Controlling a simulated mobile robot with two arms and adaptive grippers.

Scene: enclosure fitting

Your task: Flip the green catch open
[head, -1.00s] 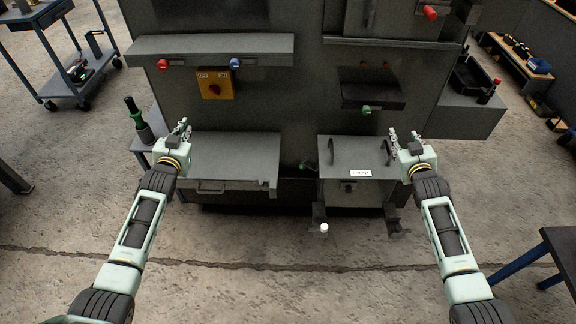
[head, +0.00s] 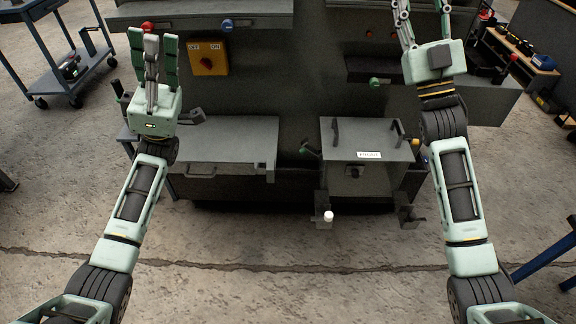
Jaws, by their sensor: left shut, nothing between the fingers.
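A small lever with a green tip (head: 304,148) sticks out at the left side of a grey box with a white label (head: 369,155). Another green knob (head: 375,82) sits under the dark ledge above that box. I cannot tell which of the two is the catch. My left gripper (head: 152,45) is shut and empty, raised at the left, well apart from both. My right gripper (head: 421,8) has its fingers spread and empty at the top right, above and right of the green knob. Its fingertips reach the picture's top edge.
A yellow-tipped lever (head: 416,142) is at the box's right side. A grey lidded box (head: 222,142) lies to the left. A yellow switch plate (head: 207,58), red knob (head: 147,26) and blue knob (head: 227,24) are above it. A white-capped item (head: 328,216) stands in front.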

